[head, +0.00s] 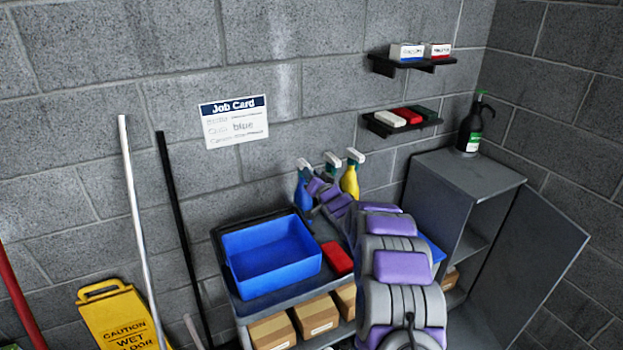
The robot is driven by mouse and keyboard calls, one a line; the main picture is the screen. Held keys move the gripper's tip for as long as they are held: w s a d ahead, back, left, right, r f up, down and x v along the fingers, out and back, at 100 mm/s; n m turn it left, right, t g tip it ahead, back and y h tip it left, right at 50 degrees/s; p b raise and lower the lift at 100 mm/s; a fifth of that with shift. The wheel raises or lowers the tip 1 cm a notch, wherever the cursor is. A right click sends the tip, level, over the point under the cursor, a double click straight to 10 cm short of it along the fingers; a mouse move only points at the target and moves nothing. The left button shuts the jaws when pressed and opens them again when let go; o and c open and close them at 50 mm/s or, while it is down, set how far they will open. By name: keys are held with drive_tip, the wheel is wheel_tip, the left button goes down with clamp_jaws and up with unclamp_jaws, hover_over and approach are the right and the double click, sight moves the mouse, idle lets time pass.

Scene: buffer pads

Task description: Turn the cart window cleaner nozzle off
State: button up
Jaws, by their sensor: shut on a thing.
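A cart (237,296) stands against the wall with spray bottles at its back. A blue spray bottle (302,198) with a pale and green spray head (304,164) stands at the left of the row. A yellow spray bottle (350,182) stands at the right, and another spray head (332,159) shows between them, its bottle mostly hidden by my arm. My gripper (314,187) is at the blue bottle's upper right side, shut on it. The fingertips and the nozzle setting are too small to make out.
The cart top holds a blue tub (272,258) and a red block (337,259), with cardboard boxes (318,315) below. An open grey cabinet (468,175) bears a dark bottle (470,130). Two wall shelves (402,128) hang above. A yellow wet-floor sign (118,318) stands left.

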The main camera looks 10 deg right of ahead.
drive_tip(key=shift+f+n+b, duration=0.1)
drive_tip(key=shift+n+b, duration=2.4)
drive_tip(key=shift+n, duration=0.2)
drive_tip(key=shift+o, duration=0.2)
drive_tip(key=shift+n, duration=0.7)
drive_tip(key=o, duration=0.6)
drive_tip(key=shift+c, duration=0.2)
drive_tip(key=v, duration=0.7)
drive_tip(key=shift+d, duration=0.1)
